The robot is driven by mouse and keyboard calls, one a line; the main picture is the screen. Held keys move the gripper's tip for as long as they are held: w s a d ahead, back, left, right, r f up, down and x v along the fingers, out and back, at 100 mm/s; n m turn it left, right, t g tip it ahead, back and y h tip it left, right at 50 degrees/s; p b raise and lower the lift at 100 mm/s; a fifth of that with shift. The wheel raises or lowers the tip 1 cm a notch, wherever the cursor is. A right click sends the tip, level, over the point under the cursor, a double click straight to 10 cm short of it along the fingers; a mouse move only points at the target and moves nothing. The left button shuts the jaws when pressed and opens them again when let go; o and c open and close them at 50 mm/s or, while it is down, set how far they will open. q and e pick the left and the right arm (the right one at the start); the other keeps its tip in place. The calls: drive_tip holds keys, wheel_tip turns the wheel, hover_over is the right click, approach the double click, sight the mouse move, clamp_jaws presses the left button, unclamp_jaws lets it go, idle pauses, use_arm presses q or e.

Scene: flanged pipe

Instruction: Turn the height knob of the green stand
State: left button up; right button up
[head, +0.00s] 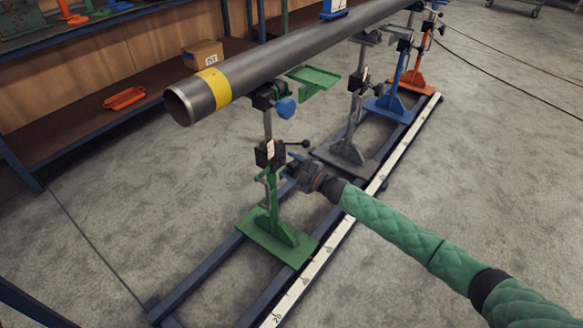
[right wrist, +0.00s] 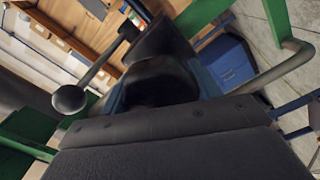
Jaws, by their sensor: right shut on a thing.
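The green stand (head: 272,232) stands upright on the rail frame, under the near end of the grey pipe (head: 270,62). My right gripper (head: 297,170) reaches it from the right, at the post just below the black clamp block (head: 269,153). The gripper is shut on the height knob, which is mostly hidden by the jaws. In the right wrist view a dark rounded part (right wrist: 155,85) sits right before the gripper. The black ball-ended lever (head: 300,143) juts out above the gripper and also shows in the right wrist view (right wrist: 70,98). My left gripper is not in view.
A blue knob (head: 286,107) and a green tray (head: 314,77) are near the pipe above. Grey (head: 347,150), blue (head: 389,103) and orange (head: 413,78) stands follow along the rail. A shelf (head: 60,140) runs at left. The floor at right is mostly clear.

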sight(299, 171)
drive_tip(key=shift+n, duration=0.5)
drive_tip(key=shift+s+f, duration=0.1)
drive_tip(key=o, duration=1)
drive_tip(key=shift+v, duration=3.85)
